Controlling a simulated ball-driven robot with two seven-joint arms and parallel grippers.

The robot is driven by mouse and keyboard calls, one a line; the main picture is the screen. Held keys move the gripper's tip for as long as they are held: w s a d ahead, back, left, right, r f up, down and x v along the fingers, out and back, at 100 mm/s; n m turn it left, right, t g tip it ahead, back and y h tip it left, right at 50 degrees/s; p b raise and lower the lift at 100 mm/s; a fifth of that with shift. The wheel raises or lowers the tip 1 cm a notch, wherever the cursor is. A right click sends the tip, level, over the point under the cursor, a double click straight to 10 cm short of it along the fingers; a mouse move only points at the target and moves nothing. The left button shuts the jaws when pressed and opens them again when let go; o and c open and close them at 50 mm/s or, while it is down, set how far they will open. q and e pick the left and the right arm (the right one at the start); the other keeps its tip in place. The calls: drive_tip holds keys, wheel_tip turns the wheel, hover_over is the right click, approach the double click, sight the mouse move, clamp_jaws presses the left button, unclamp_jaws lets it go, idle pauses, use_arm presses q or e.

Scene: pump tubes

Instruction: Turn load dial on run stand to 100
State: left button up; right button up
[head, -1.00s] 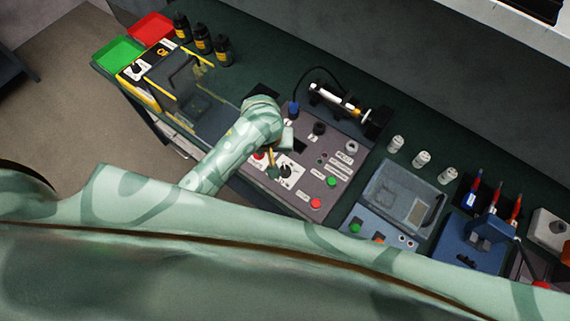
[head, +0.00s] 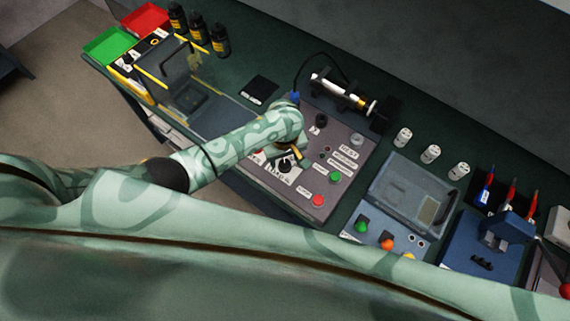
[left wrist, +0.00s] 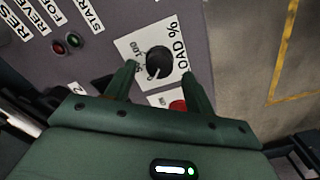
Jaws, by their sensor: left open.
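The run stand (head: 345,140) is a grey panel in the middle of the bench. Its load dial (head: 285,166) is a black knob on a white plate, and in the left wrist view the dial (left wrist: 158,62) sits beside the print "LOAD %". I cannot read surely where its pointer stands. My left gripper (head: 292,153) is over the panel, close to the dial. In the left wrist view the open left gripper (left wrist: 160,72) has one fingertip on either side of the knob, with no clear contact visible. My right gripper is out of view.
A red button (left wrist: 178,105) lies close to the dial. The panel also carries a green button (head: 335,177), another red button (head: 318,199) and a black knob (head: 321,121). A pump-like cylinder (head: 338,92) with a cable stands behind. A clear-walled box (head: 185,85) is at left.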

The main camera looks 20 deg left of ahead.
sight(285, 165)
use_arm(q)
drive_tip(key=shift+f+b, duration=0.35)
drive_tip(key=shift+f, duration=0.85)
